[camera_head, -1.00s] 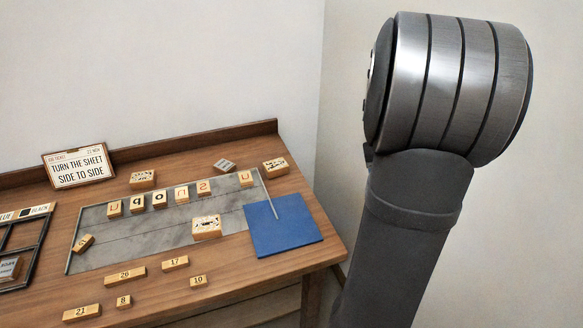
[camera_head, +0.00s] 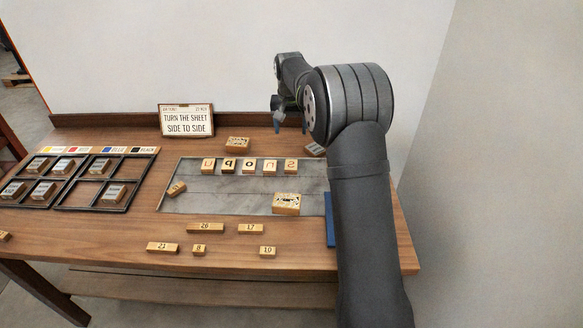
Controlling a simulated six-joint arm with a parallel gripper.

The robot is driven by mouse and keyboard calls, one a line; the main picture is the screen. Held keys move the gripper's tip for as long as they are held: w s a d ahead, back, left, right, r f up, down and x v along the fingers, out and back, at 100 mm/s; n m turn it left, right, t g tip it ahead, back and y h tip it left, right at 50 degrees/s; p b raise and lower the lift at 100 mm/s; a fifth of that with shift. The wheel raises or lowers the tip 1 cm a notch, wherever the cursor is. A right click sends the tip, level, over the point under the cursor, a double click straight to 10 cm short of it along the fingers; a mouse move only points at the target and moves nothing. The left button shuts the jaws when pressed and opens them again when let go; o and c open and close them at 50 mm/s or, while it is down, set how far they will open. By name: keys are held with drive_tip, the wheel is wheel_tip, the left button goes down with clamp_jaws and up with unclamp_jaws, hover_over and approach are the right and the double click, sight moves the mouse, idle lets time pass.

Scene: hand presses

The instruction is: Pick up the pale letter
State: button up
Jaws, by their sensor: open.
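A row of small wooden letter blocks stands on the grey stone slab (camera_head: 240,202). From the left, I see an n-like block (camera_head: 208,166), a p-like block (camera_head: 228,166), an o block (camera_head: 249,167), a u- or n-like block (camera_head: 270,167) and an s block (camera_head: 291,166). Some letters are dark and some reddish; I cannot tell which is the pale one. My gripper (camera_head: 290,126) is small in view, open and apparently empty, above the back of the bench, away from the blocks.
A tilted block (camera_head: 177,188) and a patterned block (camera_head: 286,204) lie on the slab. Another patterned block (camera_head: 237,144) and a sign (camera_head: 187,121) are behind it. Numbered blocks lie in front. A divided case (camera_head: 99,208) is at left; a blue sheet (camera_head: 330,220) is partly hidden.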

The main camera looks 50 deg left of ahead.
hover_over(291, 164)
drive_tip(key=s, duration=0.1)
drive_tip(key=f, duration=1.2)
drive_tip(key=shift+s+d, duration=0.2)
drive_tip(key=shift+d, duration=0.1)
drive_tip(key=shift+w+a+f, duration=0.1)
drive_tip(key=shift+w+f, duration=0.1)
drive_tip(key=shift+f, duration=0.65)
drive_tip(key=shift+w+f, duration=0.2)
drive_tip(key=shift+f, duration=0.7)
drive_tip(key=shift+w+a+f, duration=0.1)
drive_tip(key=shift+w+f, duration=0.1)
drive_tip(key=shift+f, duration=0.65)
drive_tip(key=shift+c, duration=0.5)
drive_tip(key=c, duration=1)
